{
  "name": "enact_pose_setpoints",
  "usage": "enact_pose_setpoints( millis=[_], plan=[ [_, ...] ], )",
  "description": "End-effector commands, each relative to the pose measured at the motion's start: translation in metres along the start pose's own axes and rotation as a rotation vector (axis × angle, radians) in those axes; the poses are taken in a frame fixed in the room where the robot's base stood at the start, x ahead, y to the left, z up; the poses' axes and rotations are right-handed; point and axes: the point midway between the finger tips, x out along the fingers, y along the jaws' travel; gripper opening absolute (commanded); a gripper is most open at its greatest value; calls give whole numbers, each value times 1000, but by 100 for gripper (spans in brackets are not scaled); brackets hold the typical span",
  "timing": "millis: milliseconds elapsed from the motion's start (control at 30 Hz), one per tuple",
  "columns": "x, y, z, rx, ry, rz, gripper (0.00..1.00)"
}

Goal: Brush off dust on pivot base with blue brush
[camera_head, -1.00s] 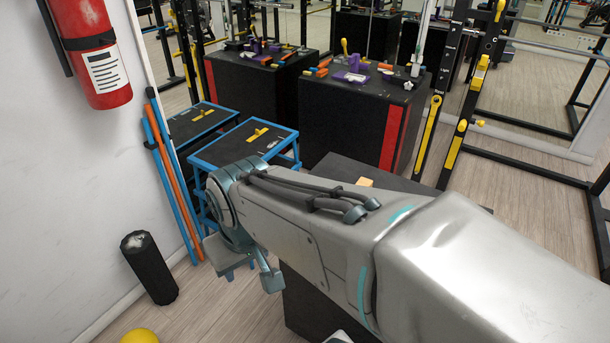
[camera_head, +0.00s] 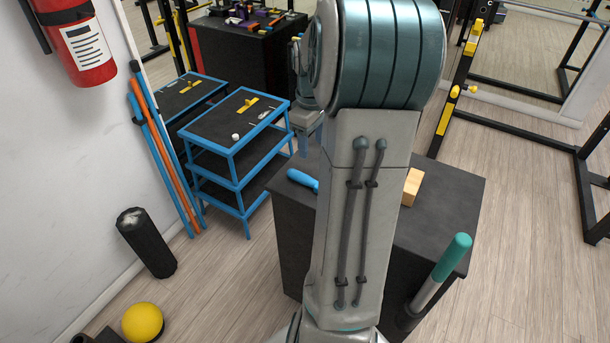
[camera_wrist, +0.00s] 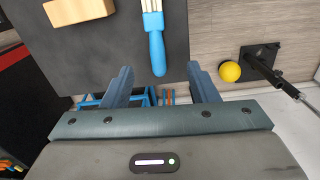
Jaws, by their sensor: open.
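The blue brush (camera_wrist: 156,45) lies on the dark top of a black box (camera_wrist: 110,45), its blue handle toward my gripper and its pale bristles at the upper edge of the wrist view. Its handle end also shows in the head view (camera_head: 302,180), beside my arm. My gripper (camera_wrist: 160,72) is open and empty, the handle end lying in line with the gap between its fingers. On the floor, a black fitting with a metal rod (camera_wrist: 262,63) may be the pivot base; I cannot make out dust on it.
A wooden block (camera_head: 411,188) sits on the box, near the brush. A teal-handled metal tool (camera_head: 440,270) stands at the box's near right side. A yellow ball (camera_head: 142,322) and black roller (camera_head: 146,243) are on the floor. A blue-framed shelf (camera_head: 236,120) stands behind.

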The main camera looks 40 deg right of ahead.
Motion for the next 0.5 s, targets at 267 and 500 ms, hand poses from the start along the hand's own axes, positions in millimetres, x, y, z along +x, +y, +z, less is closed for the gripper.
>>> enact_pose_setpoints(
  millis=[267,500],
  plan=[
    [28,12,4,-16,1,-16,54],
    [74,11,4,-14,2,-15,54]
  ],
)
